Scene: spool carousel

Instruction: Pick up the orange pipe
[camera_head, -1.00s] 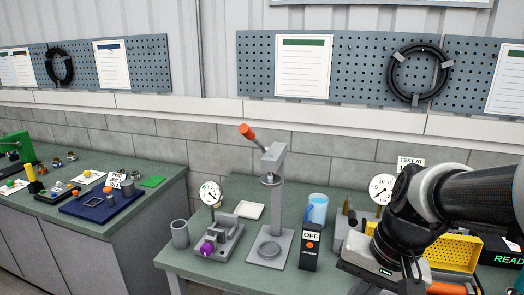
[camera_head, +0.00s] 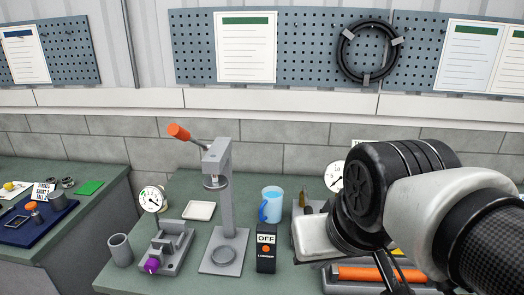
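An orange pipe (camera_head: 368,273) lies level at the lower right of the head view, over a dark tray or fixture on the green bench. My arm covers part of the view around it. My gripper (camera_head: 392,272) hangs in front of the pipe's right part. Dark finger-like parts cross the orange there. I cannot tell whether they touch the pipe or whether the fingers are open or shut.
On the bench (camera_head: 185,285) stand a press (camera_head: 228,205) with an orange-tipped lever, a purple-knobbed fixture (camera_head: 170,252), a grey cup (camera_head: 120,250), a blue mug (camera_head: 271,205) and a black OFF box (camera_head: 266,252). A gauge (camera_head: 152,199) stands behind. A second bench is left.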

